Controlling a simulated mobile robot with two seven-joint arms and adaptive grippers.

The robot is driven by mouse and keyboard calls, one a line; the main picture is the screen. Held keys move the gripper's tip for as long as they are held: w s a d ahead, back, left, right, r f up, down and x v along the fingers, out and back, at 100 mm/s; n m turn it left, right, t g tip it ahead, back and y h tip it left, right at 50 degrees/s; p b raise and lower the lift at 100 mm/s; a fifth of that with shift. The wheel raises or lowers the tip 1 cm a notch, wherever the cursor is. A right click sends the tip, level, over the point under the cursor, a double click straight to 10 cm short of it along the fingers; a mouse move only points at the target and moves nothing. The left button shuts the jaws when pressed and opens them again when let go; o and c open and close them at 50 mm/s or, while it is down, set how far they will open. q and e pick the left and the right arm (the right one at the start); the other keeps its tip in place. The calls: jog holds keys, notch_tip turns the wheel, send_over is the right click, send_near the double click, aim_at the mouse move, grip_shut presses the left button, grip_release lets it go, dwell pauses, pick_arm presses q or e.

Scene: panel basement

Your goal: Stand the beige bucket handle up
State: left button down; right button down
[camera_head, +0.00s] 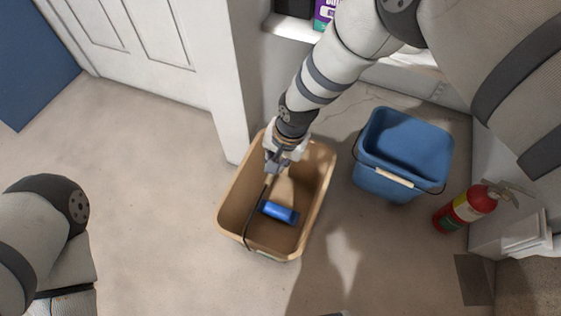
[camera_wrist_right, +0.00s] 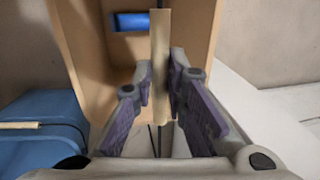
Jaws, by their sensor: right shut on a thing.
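The beige bucket (camera_head: 311,208) stands on the floor in the head view, and its open inside fills the top of the right wrist view (camera_wrist_right: 88,45). Its handle is a dark wire (camera_head: 249,215) with a pale grip (camera_wrist_right: 160,50). The wire rises from the bucket's near end toward my right gripper (camera_head: 271,172). My right gripper is shut on the handle's pale grip, which lies between its purple-padded fingers in the wrist view. The gripper hides the far part of the handle in the head view. My left gripper is out of view.
A blue cylinder (camera_head: 279,211) lies inside the beige bucket. A blue bucket (camera_head: 395,150) with its own handle stands to the right, and a red fire extinguisher (camera_head: 466,207) is beyond it. A white door (camera_head: 135,45) is at upper left. The floor at left is clear.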

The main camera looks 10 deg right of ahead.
jog(key=shift+w+a, duration=0.1)
jog(key=shift+w, duration=0.05)
jog(key=c, duration=1.6)
grip_release()
jog(key=r, duration=0.4)
jog(key=s+d+r, duration=0.1)
jog(key=r, duration=0.3)
jog(key=d+r, duration=0.1)
jog(key=r, duration=0.3)
jog(key=shift+s, duration=0.25)
